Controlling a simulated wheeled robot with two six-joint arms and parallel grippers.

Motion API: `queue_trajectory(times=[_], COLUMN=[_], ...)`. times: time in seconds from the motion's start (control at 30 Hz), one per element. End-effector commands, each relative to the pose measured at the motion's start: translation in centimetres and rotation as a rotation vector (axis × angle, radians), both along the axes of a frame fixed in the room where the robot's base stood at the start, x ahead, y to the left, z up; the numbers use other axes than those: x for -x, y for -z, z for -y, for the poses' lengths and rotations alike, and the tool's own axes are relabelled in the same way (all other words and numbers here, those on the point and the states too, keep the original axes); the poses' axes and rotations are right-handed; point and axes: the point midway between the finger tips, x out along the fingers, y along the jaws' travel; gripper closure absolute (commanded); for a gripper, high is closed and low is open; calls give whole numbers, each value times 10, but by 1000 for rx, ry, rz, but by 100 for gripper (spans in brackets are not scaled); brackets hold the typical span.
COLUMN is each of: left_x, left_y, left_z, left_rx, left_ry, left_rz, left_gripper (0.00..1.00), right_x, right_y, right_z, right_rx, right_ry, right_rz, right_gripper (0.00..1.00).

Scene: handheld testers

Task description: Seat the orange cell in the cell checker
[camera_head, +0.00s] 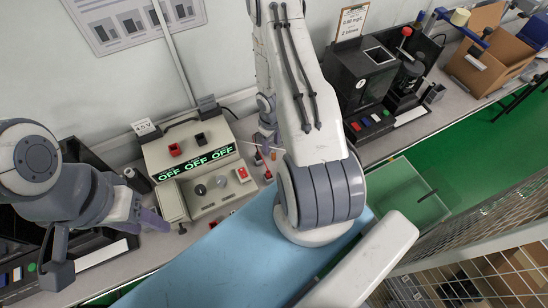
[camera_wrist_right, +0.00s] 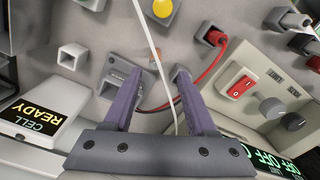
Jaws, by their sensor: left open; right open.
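My right gripper (camera_wrist_right: 157,75) is open in the right wrist view, its two purple fingers spread above the bench. A small orange-brown thing (camera_wrist_right: 155,59) shows between the fingertips; it may be the orange cell, but is too small to tell. A grey block (camera_wrist_right: 113,82) lies beside the left finger, partly hidden by it. A white unit reading "CELL READY" (camera_wrist_right: 35,118), apparently the cell checker, is at the left. In the head view my right arm covers that part of the bench.
A beige box with three "OFF" displays (camera_head: 205,196) stands left of my right arm; its red switch (camera_wrist_right: 240,87) shows in the wrist view. A red lead (camera_wrist_right: 200,75) and a pale strip cross near my right fingers. A black tester (camera_head: 362,75) stands right.

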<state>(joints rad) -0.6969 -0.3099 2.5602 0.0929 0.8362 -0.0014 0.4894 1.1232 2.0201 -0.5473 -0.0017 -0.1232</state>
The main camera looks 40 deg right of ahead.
Motion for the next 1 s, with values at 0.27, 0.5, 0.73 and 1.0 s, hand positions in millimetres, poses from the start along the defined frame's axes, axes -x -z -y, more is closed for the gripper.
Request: queue_trajectory(times=[0.27, 0.5, 0.73, 1.0], left_x=[0, 0, 0, 0], left_y=[30, 47, 45, 45], left_z=[0, 0, 0, 0], left_rx=[0, 0, 0, 1], left_ry=[-4, -4, -4, -3], left_rz=[0, 0, 0, 1], left_gripper=[50, 50, 50, 50], right_x=[3, 3, 3, 3], right_y=[35, 51, 49, 49], right_z=[8, 8, 8, 8], right_rx=[-1, 0, 0, 0], right_ry=[2, 0, -1, 0], right_rz=[-1, 0, 0, 0], right_gripper=[43, 43, 55, 100])
